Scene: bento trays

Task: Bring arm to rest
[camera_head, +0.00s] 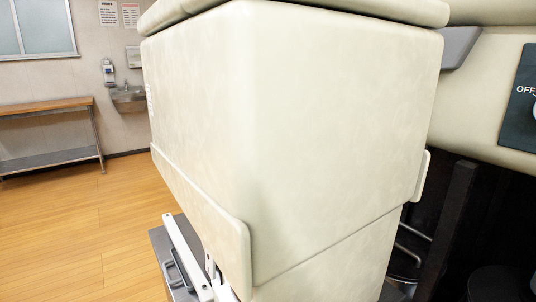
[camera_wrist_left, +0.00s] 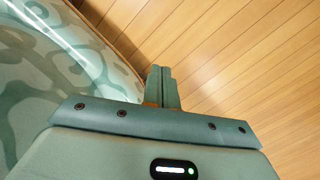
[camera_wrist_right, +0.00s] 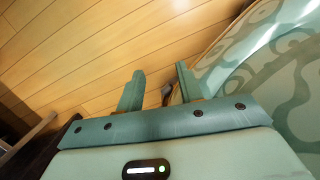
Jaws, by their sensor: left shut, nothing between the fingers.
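My left gripper (camera_wrist_left: 161,88) shows in the left wrist view. Its two green fingers are together with nothing between them, and it is over the wooden floor. My right gripper (camera_wrist_right: 158,86) shows in the right wrist view. Its fingers are apart, with nothing seen between them, also over the floor. Neither gripper shows in the head view, and no bento tray is in sight.
A large cream casing (camera_head: 330,120) fills the middle of the head view. A dark panel marked OFF (camera_head: 525,95) is at right. A bench (camera_head: 45,106) and a sink (camera_head: 130,98) stand at the back left. Open wooden floor (camera_head: 70,225) lies at left.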

